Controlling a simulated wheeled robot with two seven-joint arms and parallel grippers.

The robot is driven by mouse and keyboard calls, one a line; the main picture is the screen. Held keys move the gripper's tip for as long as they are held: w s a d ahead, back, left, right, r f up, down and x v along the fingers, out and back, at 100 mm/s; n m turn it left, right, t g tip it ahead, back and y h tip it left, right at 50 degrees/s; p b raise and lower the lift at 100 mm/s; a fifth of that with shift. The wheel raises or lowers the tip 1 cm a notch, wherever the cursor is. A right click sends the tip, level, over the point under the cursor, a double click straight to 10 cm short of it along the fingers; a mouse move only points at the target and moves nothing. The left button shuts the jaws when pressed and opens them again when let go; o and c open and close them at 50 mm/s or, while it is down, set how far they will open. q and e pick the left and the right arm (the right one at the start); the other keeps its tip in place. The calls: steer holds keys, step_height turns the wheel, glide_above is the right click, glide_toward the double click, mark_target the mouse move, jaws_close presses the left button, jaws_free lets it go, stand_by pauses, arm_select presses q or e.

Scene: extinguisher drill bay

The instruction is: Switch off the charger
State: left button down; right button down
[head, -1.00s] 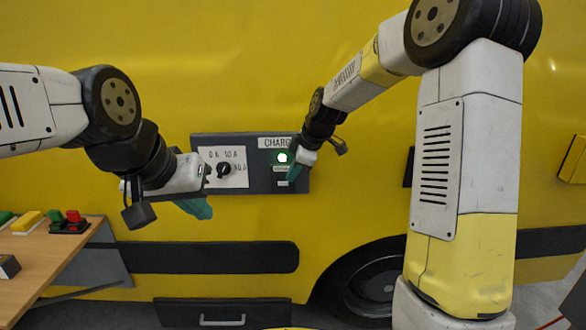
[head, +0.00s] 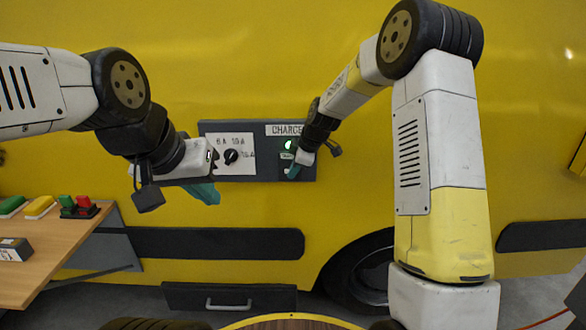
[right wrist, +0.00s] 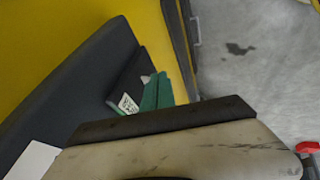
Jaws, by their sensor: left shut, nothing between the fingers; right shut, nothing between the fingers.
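The charger is a dark grey panel (head: 265,171) on the yellow wall. It bears a white plate with a black dial (head: 231,157), a CHARGER label (head: 285,130) and a green lamp (head: 288,145) that looks lit. My right gripper (head: 292,171), shut and empty, has its teal fingertips at the lower right of the panel, below the lamp. The fingers (right wrist: 156,93) also show in the right wrist view, beside a dark block with a small white label (right wrist: 128,104). The switch is mostly hidden; I cannot tell contact. My left gripper (head: 207,194) is shut and empty, at the panel's lower left.
A drawer with a handle (head: 229,305) lies below the panel. A wheel (head: 358,275) is at lower right.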

steer(key=shift+w+f, duration=0.15)
steer(key=shift+f, duration=0.05)
steer(key=shift+r, duration=0.8)
